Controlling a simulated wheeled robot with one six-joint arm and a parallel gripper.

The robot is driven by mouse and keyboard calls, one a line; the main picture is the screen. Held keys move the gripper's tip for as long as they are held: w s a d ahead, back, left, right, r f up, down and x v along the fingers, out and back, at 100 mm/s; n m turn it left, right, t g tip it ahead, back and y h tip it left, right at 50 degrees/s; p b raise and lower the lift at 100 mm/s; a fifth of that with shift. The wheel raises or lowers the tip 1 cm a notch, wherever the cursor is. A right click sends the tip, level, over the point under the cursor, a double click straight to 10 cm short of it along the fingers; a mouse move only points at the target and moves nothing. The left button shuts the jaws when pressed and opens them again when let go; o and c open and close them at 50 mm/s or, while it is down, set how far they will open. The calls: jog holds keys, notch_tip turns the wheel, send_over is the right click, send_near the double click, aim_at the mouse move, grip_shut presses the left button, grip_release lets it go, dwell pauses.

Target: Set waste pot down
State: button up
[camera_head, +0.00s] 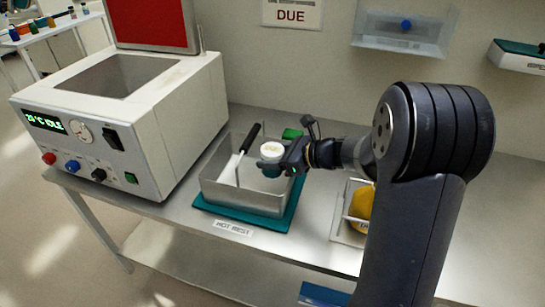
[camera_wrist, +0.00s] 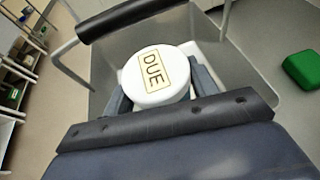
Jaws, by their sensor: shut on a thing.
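The waste pot has a round white lid (camera_wrist: 158,75) with a label reading DUE, and the pot (camera_head: 271,151) also shows in the head view. My gripper (camera_head: 277,164) is shut on the pot, and its fingers lie on both sides of it in the wrist view (camera_wrist: 160,92). The pot is upright over the open metal basket (camera_head: 243,198), near its right side. I cannot tell whether its base touches the basket floor. The basket has a black handle (camera_head: 250,137) and stands on a teal mat (camera_head: 240,222) behind a HOT REST label (camera_head: 233,229).
A white heating unit (camera_head: 125,115) with an open lid and a lit display stands at the left. A green block (camera_wrist: 303,68) lies right of the basket. A rack with a yellow thing (camera_head: 361,207) is farther right. A DUE sign (camera_head: 291,15) hangs on the wall.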

jog(key=shift+f, duration=0.1)
jog(key=shift+f+b, duration=0.45)
jog(key=shift+f, duration=0.05)
jog(key=o, duration=1.1)
jog(key=shift+c, duration=0.2)
jog(key=shift+r, duration=0.15)
jog(key=shift+r+p, duration=0.3)
jog(key=shift+p, duration=0.05)
jog(key=p+v, duration=0.1)
jog(key=v, duration=1.1)
jog(key=shift+r, duration=0.15)
